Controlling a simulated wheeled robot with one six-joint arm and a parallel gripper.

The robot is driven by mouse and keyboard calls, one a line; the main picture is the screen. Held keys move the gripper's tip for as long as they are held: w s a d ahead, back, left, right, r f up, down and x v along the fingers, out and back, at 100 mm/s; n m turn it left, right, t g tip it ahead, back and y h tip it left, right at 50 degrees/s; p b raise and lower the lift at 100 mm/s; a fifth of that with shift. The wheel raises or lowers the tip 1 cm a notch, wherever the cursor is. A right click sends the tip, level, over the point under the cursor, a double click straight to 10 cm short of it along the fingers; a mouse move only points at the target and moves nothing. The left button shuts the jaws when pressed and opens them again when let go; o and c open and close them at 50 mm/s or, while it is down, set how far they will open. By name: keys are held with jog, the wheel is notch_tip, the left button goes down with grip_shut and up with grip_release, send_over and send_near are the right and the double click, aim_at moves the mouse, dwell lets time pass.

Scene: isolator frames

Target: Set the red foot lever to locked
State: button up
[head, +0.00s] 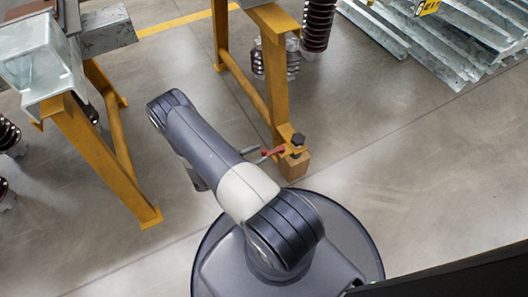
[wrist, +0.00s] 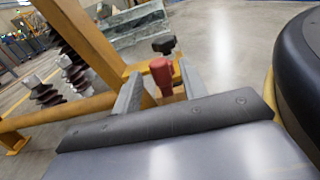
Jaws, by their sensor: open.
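The red foot lever (head: 273,151) sticks out to the left from the foot of a yellow frame leg in the head view. In the wrist view the lever's red end (wrist: 161,72) shows between my two grey fingers. My gripper (wrist: 160,82) is open, with one finger on each side of the lever; I cannot tell whether either touches it. In the head view my gripper (head: 257,154) is small and partly hidden by my arm.
The yellow frame leg (head: 273,95) rises close beside the lever, with a low crossbar (head: 243,84) behind. Another yellow frame (head: 115,170) stands at the left. Brown insulators (head: 318,25) and grey metal profiles (head: 440,45) lie farther back. The floor at the right is clear.

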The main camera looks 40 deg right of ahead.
aim_at(264, 150)
jog(key=shift+x, duration=1.6)
jog(key=shift+c, duration=0.4)
grip_shut()
